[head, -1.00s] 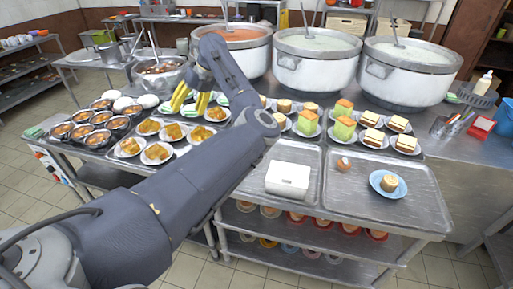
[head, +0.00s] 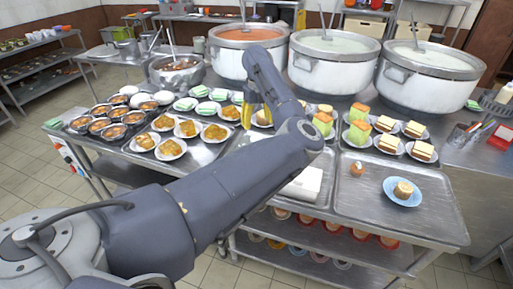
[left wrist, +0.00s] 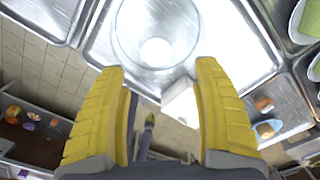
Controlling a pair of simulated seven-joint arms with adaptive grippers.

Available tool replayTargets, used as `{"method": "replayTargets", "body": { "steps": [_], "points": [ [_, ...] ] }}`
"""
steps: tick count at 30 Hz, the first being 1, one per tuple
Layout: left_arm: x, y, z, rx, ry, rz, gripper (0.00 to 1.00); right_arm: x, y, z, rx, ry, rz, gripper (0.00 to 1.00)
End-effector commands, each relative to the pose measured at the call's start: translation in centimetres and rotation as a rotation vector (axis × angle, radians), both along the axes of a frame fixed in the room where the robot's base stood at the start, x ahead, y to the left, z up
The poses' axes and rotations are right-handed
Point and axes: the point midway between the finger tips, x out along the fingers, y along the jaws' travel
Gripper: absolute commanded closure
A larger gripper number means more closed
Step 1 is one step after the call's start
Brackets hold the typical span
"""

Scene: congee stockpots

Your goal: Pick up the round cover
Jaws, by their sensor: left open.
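The round cover (left wrist: 135,38) looks clear and glass-like in the left wrist view. It sits on a metal tray, just beyond my fingertips and roughly in line with the gap between them. In the head view I cannot make it out; my left arm hides that part of the table. My left gripper (left wrist: 163,75) is open, with its two yellow fingers wide apart and nothing between them. In the head view the left gripper (head: 247,112) is mostly behind my own arm, fingers down over the trays. My right gripper is not in view.
A white box (head: 306,184) stands close by, partly behind my arm; it shows near the right finger in the left wrist view (left wrist: 182,104). An egg (head: 357,168) and a blue plate (head: 402,201) are to the right. Food plates and large stockpots (head: 333,68) stand behind.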

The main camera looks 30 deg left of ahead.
Motion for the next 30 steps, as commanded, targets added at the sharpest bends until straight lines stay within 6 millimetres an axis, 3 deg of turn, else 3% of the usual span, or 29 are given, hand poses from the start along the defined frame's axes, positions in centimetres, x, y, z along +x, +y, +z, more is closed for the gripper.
{"method": "replayTargets", "body": {
  "steps": [6, 14, 24, 30],
  "points": [
    [-0.1, 0.1, -2.7, 0.001, 0.002, -0.001, 0.33, 0.0, 0.0, 0.0, 0.0, 0.0, 0.0, 1.0],
    [-0.1, 0.1, -3.7, 0.001, 0.0, 0.001, 0.33, 0.0, 0.0, 0.0, 0.0, 0.0, 0.0, 1.0],
    [-0.4, 0.4, -7.6, 0.001, 0.002, 0.0, 0.33, 0.1, -0.1, 0.0, -0.001, 0.0, 0.0, 1.0],
    [-0.4, 0.3, -8.6, 0.001, 0.0, 0.001, 0.33, 0.0, -0.1, 0.0, -0.001, 0.0, 0.0, 1.0]
  ]
}}
